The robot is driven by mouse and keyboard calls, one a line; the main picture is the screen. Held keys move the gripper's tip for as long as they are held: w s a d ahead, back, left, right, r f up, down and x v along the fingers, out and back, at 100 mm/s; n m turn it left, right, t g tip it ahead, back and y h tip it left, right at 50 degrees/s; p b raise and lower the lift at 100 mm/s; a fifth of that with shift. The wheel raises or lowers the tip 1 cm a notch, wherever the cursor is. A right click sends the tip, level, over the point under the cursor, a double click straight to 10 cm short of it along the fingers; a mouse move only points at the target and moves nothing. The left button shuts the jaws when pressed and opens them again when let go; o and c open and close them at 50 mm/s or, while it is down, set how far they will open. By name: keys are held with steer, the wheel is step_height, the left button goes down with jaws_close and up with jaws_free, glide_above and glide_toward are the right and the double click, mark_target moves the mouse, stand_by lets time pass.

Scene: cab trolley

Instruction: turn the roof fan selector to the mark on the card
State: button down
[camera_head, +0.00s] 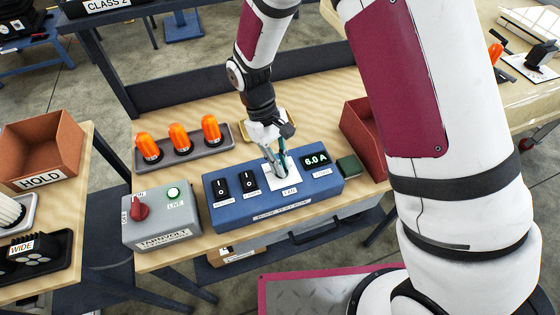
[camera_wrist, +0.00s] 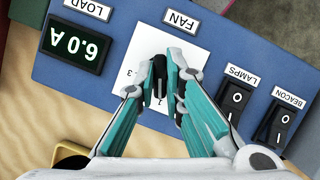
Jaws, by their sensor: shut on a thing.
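The blue panel (camera_head: 235,211) lies on the wooden bench. Its fan selector is a black knob (camera_wrist: 159,76) on a white plate (camera_wrist: 190,48) with printed numbers, of which a 3 and a 1 can be made out. My gripper (camera_wrist: 161,92) reaches down from above and is shut on the knob, one finger on each side. In the head view my gripper (camera_head: 280,168) hides most of the knob. The knob's exact setting is hard to read. I cannot make out a separate card with a mark.
Lamps (camera_wrist: 236,103) and beacon (camera_wrist: 280,122) rocker switches sit beside the selector; a load display (camera_head: 316,160) reads 6.0 A. A grey supply box (camera_head: 160,219) with a red knob stands left. Orange beacons (camera_head: 180,138) sit in a tray behind. A red bin (camera_head: 362,130) stands right.

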steer(key=c, duration=1.7)
jaws_free()
steer(key=shift+r, duration=0.1)
steer(key=v, duration=1.1)
steer(key=shift+w+a+r, duration=0.1)
steer(key=shift+a+r, duration=0.05)
steer(key=shift+r, duration=0.25)
